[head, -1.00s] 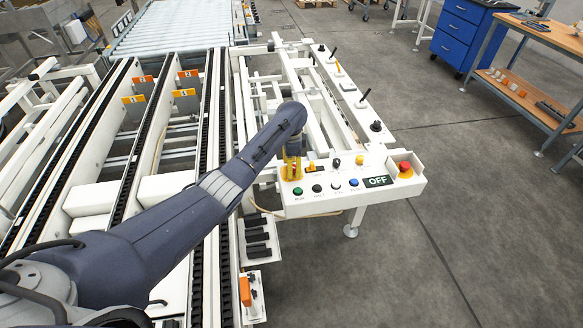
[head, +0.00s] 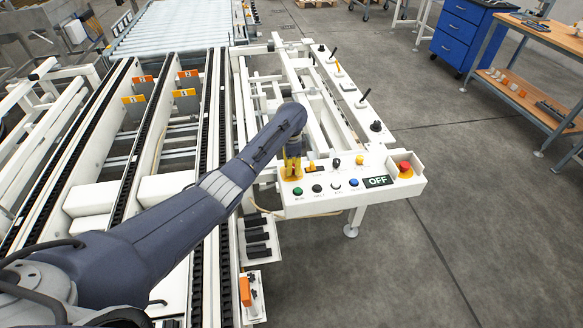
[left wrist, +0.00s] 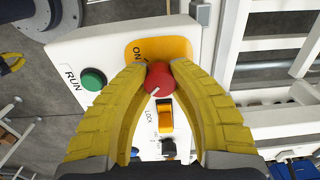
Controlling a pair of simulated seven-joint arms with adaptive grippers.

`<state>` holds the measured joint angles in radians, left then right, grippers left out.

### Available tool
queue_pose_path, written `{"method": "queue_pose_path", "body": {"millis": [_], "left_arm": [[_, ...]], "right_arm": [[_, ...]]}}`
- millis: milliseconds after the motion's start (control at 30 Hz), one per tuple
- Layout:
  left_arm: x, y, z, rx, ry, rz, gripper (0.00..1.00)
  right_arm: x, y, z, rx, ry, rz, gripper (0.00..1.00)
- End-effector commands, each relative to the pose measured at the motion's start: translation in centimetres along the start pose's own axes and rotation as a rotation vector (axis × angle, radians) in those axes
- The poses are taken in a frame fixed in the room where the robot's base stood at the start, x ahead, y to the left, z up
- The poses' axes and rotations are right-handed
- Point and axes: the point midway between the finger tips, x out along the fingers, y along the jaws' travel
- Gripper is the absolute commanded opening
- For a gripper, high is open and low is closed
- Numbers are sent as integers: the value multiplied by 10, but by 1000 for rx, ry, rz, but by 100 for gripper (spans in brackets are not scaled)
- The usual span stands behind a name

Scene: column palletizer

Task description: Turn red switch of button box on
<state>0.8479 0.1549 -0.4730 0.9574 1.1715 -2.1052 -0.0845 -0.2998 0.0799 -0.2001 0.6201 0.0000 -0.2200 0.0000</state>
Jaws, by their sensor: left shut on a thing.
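The button box (head: 350,190) is a white panel at the end of the white frame in the head view. Its red switch (left wrist: 160,80) shows in the left wrist view as a round red knob with a white mark, on a yellow-orange plate (left wrist: 178,48) labelled ON. My left gripper (head: 291,170) is over the box's left end. In the left wrist view its yellow fingers (left wrist: 158,68) are closed around the red knob, one on each side. The knob's white mark points to the lower left. A sign on the box (head: 378,181) reads OFF.
A green RUN button (left wrist: 93,79) and an orange rocker marked LOCK (left wrist: 165,116) sit close to the fingers. A red emergency button (head: 405,169) is at the box's right end. Black levers (head: 363,98) stand along the frame. Conveyor rails fill the left side.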

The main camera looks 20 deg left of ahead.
Motion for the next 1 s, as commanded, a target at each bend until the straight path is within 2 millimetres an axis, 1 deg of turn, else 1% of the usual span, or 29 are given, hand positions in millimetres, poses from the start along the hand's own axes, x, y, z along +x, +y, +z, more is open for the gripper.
{"method": "queue_pose_path", "body": {"millis": [167, 367, 1000], "left_arm": [[0, 0, 0, 25, 0, 0, 0], [0, 0, 0, 124, 0, 0, 0], [0, 0, 0, 715, -1, -1, 0]], "right_arm": [[0, 0, 0, 0, 0, 0, 0], [0, 0, 0, 0, 0, 0, 0], [0, 0, 0, 0, -1, 0, 0]]}}
